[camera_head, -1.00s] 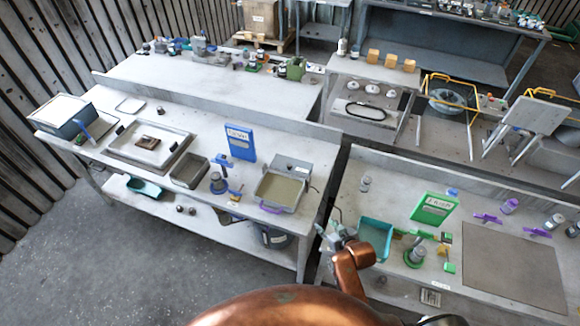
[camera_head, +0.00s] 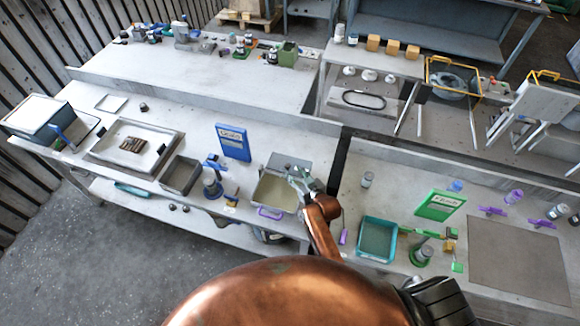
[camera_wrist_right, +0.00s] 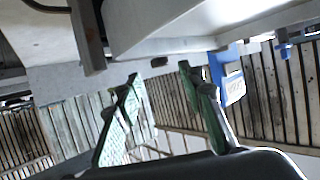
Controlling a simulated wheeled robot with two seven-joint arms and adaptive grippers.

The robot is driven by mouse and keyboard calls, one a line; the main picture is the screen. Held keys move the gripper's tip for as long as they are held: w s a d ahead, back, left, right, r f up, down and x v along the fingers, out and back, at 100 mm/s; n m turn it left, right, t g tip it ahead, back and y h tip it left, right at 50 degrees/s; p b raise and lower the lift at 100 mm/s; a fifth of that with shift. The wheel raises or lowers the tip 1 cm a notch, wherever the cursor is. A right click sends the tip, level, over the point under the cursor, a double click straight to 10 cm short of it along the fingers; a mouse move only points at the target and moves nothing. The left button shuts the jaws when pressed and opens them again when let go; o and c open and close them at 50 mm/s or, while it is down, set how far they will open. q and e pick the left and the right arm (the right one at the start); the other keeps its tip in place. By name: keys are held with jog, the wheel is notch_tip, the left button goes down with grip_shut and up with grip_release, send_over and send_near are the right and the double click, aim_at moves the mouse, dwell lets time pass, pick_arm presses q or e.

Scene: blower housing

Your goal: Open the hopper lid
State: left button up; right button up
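No part is clearly marked as the hopper. A grey bin with a cream inside (camera_head: 270,193) sits near the front right of the left bench, with a purple handle (camera_head: 269,214) at its front and a grey upright plate at its back. A blue-grey box with a pale top (camera_head: 33,116) stands at the bench's far left. I cannot tell which one carries the hopper lid. My right gripper (camera_head: 300,176) is over the bin's right rear side; contact cannot be told. In the right wrist view its green-padded fingers (camera_wrist_right: 159,73) are apart with nothing between them. My left gripper is not in view.
A blue sign (camera_head: 233,142), a blue stand (camera_head: 212,185) and a small dark grey bin (camera_head: 181,176) are left of the cream-lined bin. A teal tray (camera_head: 377,240) and a green sign (camera_head: 440,205) are on the right bench. A dark gap separates the benches.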

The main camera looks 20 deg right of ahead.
aim_at(288, 167)
jog(key=x, duration=0.3)
jog(key=shift+w+a+f, duration=0.1)
jog(key=shift+w+f, duration=0.05)
jog(key=shift+w, duration=0.2)
jog(key=shift+w+f, duration=0.15)
jog(key=shift+w, duration=0.1)
jog(key=c, duration=0.6)
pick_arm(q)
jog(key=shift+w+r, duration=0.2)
pick_arm(e)
jog(key=shift+a, duration=0.1)
grip_shut()
